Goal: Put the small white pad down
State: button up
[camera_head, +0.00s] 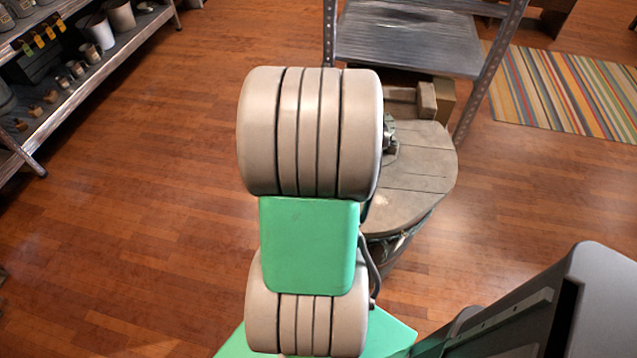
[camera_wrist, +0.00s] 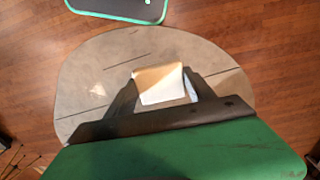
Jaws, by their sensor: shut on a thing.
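In the wrist view my gripper (camera_wrist: 160,88) is shut on the small white pad (camera_wrist: 162,92), which sits between its two dark fingers. The pad is pale, with a tan shade along its upper part. Below it is a round, worn grey wooden top (camera_wrist: 95,70). I cannot tell whether the pad touches this top or hangs above it. In the head view the same round top (camera_head: 425,180) shows partly behind my arm. My arm hides the gripper and the pad there.
A metal rack (camera_head: 410,45) stands just behind the round top, with a small box (camera_head: 443,100) near it. Shelves with pots (camera_head: 75,80) line the left. A striped rug (camera_head: 565,95) lies at the right. The visible bare part of the round top looks clear.

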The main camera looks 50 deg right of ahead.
jog(key=w+f, duration=0.1)
jog(key=w+d+f, duration=0.1)
jog(key=f, duration=0.1)
jog(key=shift+w+d+f, duration=0.1)
jog(key=shift+w+d, duration=0.1)
jog(key=shift+w, duration=0.05)
jog(key=shift+f+b, duration=0.3)
jog(key=shift+f, duration=1.4)
jog(key=o, duration=1.3)
jog(key=shift+r, duration=0.15)
notch_tip(320, 180, up, 12)
jog(key=shift+r+p, duration=0.1)
jog(key=shift+p, duration=0.45)
